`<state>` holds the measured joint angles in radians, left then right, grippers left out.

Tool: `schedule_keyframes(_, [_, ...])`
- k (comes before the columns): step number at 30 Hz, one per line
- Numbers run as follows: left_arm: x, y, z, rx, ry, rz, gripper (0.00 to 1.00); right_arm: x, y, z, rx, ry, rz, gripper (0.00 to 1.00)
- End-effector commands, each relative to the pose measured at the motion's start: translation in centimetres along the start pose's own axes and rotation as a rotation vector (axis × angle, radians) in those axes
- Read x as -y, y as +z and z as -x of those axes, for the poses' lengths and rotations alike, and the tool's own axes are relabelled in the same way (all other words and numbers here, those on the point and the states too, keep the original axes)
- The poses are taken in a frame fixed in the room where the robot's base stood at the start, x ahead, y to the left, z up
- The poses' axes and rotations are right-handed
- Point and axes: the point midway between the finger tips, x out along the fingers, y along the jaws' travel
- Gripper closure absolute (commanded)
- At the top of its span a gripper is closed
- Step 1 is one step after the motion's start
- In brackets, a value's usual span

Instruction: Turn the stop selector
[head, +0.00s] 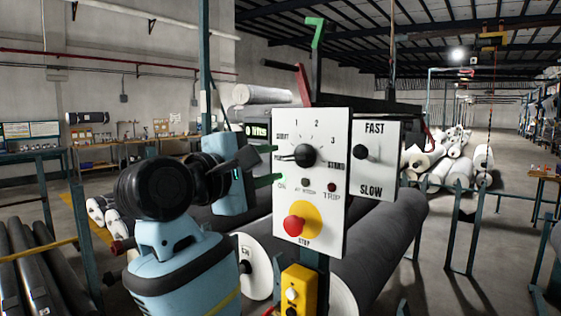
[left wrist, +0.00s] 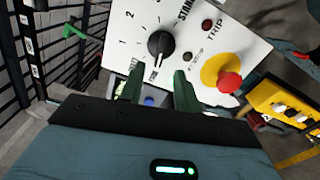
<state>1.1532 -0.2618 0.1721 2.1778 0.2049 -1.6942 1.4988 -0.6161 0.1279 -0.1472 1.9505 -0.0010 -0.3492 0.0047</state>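The white control panel (head: 325,200) faces me and tilts slightly. Its black selector knob (head: 305,155) has a dial marked 1, 2, 3 and word labels; its pointer points left in the head view. In the left wrist view the knob (left wrist: 160,45) shows beyond my fingertips, its pointer toward the fingers. Below it is a red button (head: 293,225) on a yellow disc, with STOP beneath. My left gripper (head: 270,164) is at the panel's left edge, its green fingers (left wrist: 157,84) apart and empty. Whether they touch the panel is unclear. My right gripper is not in view.
A smaller FAST/SLOW panel (head: 377,165) with a black knob adjoins on the right. A yellow box (head: 298,292) with buttons hangs below. A large grey roll (head: 385,240) lies behind the panel. Dark rolls (head: 28,260) lie at the left. The floor at right is partly clear.

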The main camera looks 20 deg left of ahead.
Motion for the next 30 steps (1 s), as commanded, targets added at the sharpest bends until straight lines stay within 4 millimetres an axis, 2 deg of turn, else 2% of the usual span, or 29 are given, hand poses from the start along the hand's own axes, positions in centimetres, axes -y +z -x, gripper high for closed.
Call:
schedule_keyframes(3, [0.0, -0.1, 1.5, -0.001, 0.001, 0.001, 0.67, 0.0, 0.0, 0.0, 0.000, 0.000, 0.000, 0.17])
schedule_keyframes(7, [0.0, -0.1, 2.4, -0.001, 0.000, 0.001, 0.67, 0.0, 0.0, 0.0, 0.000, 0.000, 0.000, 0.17])
schedule_keyframes(23, [0.2, -0.1, 2.5, -0.003, -0.005, -0.002, 0.67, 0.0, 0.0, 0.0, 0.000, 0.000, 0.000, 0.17])
schedule_keyframes(26, [1.7, -0.7, 2.1, -0.018, -0.032, -0.026, 0.67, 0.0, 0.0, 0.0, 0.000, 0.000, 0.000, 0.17])
schedule_keyframes(29, [5.3, -2.0, 1.5, -0.047, -0.098, -0.088, 0.67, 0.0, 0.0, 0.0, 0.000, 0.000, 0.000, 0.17])
schedule_keyframes(30, [7.2, -2.6, 1.3, -0.061, -0.134, -0.123, 0.67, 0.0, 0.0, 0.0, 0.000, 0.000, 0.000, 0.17])
